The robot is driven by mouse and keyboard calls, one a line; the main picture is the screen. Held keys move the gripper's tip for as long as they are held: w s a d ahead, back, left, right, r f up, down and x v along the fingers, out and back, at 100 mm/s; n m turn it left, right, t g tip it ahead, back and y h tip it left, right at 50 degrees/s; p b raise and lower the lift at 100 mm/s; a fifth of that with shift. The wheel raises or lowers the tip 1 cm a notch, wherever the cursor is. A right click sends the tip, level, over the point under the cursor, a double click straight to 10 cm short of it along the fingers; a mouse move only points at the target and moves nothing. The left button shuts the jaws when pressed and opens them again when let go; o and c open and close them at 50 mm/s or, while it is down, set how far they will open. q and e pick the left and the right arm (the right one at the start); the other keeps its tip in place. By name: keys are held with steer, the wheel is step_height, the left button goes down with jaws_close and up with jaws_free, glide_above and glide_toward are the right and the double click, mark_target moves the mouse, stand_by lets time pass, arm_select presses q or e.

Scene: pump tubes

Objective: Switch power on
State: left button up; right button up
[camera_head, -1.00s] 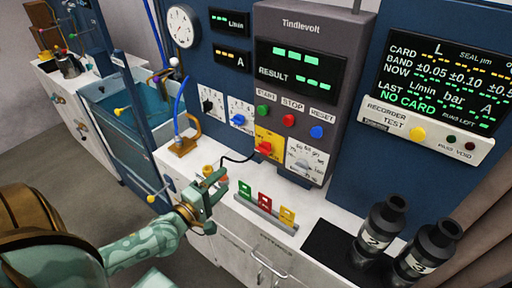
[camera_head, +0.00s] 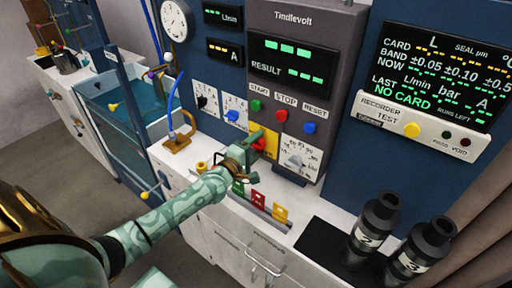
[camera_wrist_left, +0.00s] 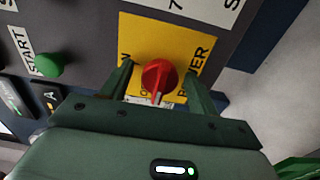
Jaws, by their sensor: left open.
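The red power knob (camera_wrist_left: 158,78) sits on a yellow plate (camera_wrist_left: 185,40) lettered POWER, seen in the left wrist view. My left gripper (camera_head: 256,146) is open in front of the plate. In the left wrist view its fingers (camera_wrist_left: 158,82) stand on either side of the knob; I cannot tell whether they touch it. My right gripper is not in view.
A green START button (camera_wrist_left: 50,65) is left of the plate in the left wrist view. Coloured cards (camera_head: 258,199) stand on the bench below my gripper. Two black cylinders (camera_head: 374,226) (camera_head: 422,248) stand at right.

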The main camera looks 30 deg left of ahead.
arm_select(q)
steer(key=c, duration=1)
steer(key=shift+m, duration=0.4)
steer(key=m+p, duration=0.2)
steer(key=m, duration=0.1)
steer(key=shift+m, duration=0.3)
steer(key=m+p, duration=0.2)
steer(key=m, duration=0.3)
steer(key=m+p, duration=0.1)
steer(key=m, duration=0.3)
steer(key=shift+p, duration=0.3)
steer(key=shift+f+m+p, duration=0.1)
steer(key=shift+m+p, duration=0.35)
steer(key=shift+m, duration=1.85)
